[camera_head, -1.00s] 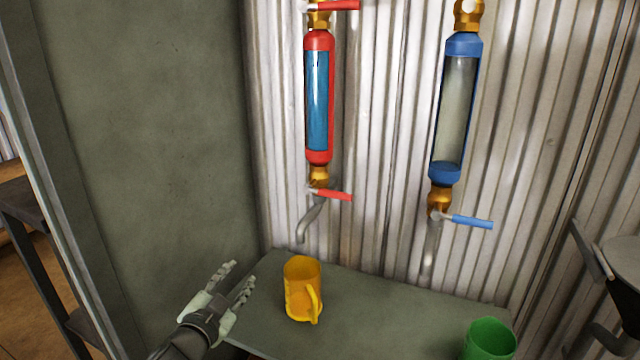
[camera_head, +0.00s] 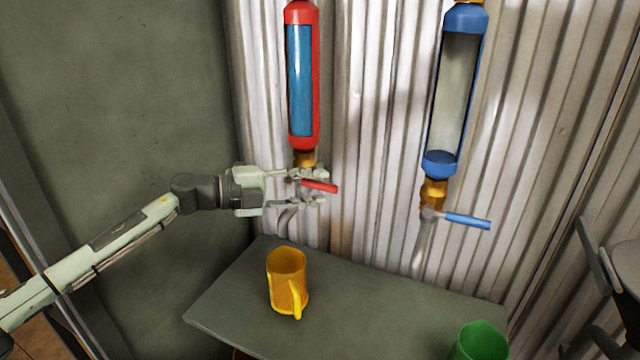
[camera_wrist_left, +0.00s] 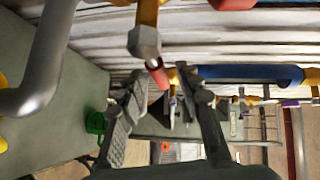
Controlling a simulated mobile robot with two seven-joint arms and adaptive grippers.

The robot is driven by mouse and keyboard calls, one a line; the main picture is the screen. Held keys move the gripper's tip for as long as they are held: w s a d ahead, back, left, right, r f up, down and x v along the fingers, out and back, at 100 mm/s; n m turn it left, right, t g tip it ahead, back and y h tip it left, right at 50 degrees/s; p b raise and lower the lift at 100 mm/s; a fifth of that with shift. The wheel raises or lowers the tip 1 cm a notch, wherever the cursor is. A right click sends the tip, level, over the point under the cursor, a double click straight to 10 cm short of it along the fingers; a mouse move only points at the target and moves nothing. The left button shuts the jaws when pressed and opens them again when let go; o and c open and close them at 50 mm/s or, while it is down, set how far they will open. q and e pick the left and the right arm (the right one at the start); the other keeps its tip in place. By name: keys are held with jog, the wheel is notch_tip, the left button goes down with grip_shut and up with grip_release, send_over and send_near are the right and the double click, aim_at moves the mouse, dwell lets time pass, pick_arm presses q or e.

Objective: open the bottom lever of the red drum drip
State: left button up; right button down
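The red drum (camera_head: 302,75), with a blue-filled window, is on the corrugated wall. Its bottom lever (camera_head: 321,187) is red and points right, slightly downward, from the brass fitting. In the left wrist view the red lever (camera_wrist_left: 157,74) shows end-on near the gap between my fingers. My left gripper (camera_head: 312,187) is open at that lever, one finger above and one below it in the head view. I cannot tell whether a finger touches it. The grey spout (camera_head: 287,215) is partly hidden behind the lower finger. My right gripper is not in view.
A yellow mug (camera_head: 287,280) stands on the grey table (camera_head: 375,308) below the spout. A blue drum (camera_head: 455,90) with a blue lever (camera_head: 468,221) hangs to the right. A green cup (camera_head: 481,342) is at the front right. A dark green wall panel (camera_head: 130,100) is at left.

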pick_arm(q)
jog(key=shift+x, duration=0.85)
grip_shut()
